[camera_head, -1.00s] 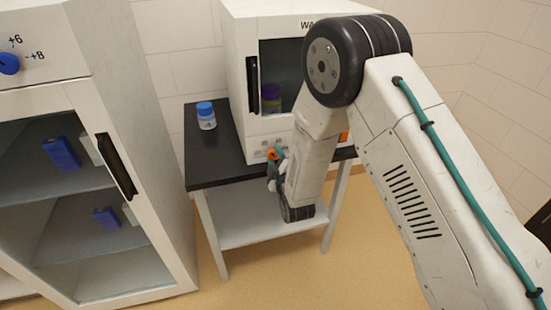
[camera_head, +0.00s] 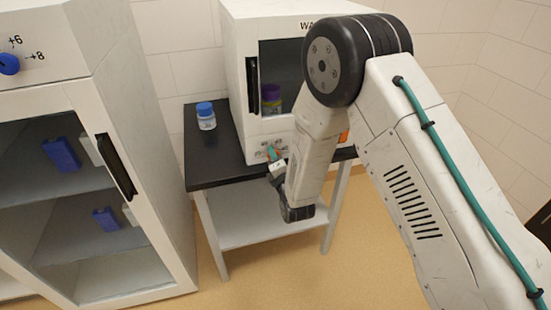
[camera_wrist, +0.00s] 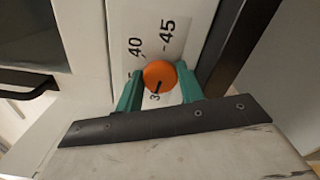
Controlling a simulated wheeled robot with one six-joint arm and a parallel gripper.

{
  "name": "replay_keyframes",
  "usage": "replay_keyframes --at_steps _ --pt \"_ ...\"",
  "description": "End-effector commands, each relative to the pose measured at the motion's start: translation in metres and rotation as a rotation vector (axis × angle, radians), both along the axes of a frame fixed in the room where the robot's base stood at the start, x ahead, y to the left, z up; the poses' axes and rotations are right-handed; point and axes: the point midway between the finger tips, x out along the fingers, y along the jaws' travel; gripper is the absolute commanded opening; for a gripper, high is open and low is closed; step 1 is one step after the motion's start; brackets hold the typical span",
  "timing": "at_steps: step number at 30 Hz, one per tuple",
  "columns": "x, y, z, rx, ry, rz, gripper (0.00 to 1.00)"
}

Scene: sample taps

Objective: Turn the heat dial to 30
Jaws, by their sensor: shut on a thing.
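The heat dial (camera_wrist: 160,76) is a round orange knob on a white panel in the wrist view. Its black pointer mark points down and slightly left, toward a partly hidden label starting with 3. The labels 40 and 45 show above it. My gripper (camera_wrist: 160,71) is shut on the dial, with one teal finger on each side. In the head view my gripper (camera_head: 274,154) is at the lower front of the white warming cabinet (camera_head: 238,60), and the dial is hard to make out there.
The cabinet stands on a black-topped table (camera_head: 212,165) with a blue-capped bottle (camera_head: 206,117) at its left. A purple-capped jar (camera_head: 271,97) is behind the cabinet's glass door. A larger white cabinet (camera_head: 150,140) is at left. An orange item (camera_head: 345,137) is partly hidden by my arm.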

Motion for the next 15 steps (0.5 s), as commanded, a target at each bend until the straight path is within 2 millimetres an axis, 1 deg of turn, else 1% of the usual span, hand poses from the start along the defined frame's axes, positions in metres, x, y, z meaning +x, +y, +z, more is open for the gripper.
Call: replay_keyframes --at_steps 6,15 --pt "-0.0012 0.0001 -0.0014 -0.093 -0.030 0.002 0.15" --pt "-0.0013 0.0001 -0.0015 -0.140 -0.046 0.001 0.15"
